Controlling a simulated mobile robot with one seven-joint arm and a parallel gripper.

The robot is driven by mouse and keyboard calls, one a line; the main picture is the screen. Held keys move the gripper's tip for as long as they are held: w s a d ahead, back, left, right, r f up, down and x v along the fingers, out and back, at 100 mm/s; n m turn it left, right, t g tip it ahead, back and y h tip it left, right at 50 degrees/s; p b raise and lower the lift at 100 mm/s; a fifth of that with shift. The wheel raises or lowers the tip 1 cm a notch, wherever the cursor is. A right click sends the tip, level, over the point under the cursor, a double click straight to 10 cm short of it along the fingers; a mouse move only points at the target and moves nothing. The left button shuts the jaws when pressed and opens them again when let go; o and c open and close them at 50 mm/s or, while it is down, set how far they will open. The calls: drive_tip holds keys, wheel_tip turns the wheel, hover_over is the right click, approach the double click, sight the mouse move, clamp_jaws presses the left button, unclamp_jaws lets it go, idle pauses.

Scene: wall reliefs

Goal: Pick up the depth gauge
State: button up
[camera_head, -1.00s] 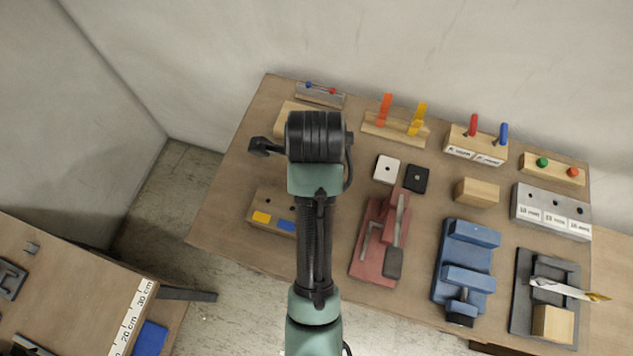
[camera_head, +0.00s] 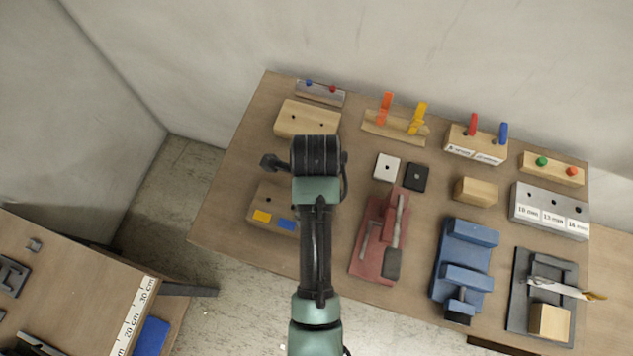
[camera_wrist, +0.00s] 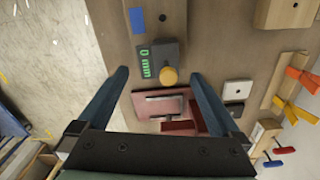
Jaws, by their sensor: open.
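The depth gauge (camera_wrist: 158,64) shows in the wrist view as a dark grey body with a green "0 mm" display and a round yellow knob. It lies on the table beside a wooden block with a blue label, near the red fixture. My gripper (camera_wrist: 160,76) is open and empty, its two dark blue fingers spread wide. The gauge appears between and slightly beyond the fingertips, with no visible contact; the height gap is unclear. In the head view my arm hides the gauge and the fingers.
The red clamp fixture (camera_head: 378,240) is just right of my arm. A wooden block with yellow and blue labels (camera_head: 268,202) is left of it. A white block (camera_head: 387,168) and black block (camera_head: 415,178) lie close by. A blue vise (camera_head: 465,270) stands farther right.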

drive_tip(key=shift+a+f+p, duration=0.2)
drive_tip(key=shift+f+p, duration=0.45)
drive_tip(key=shift+f, duration=1.85)
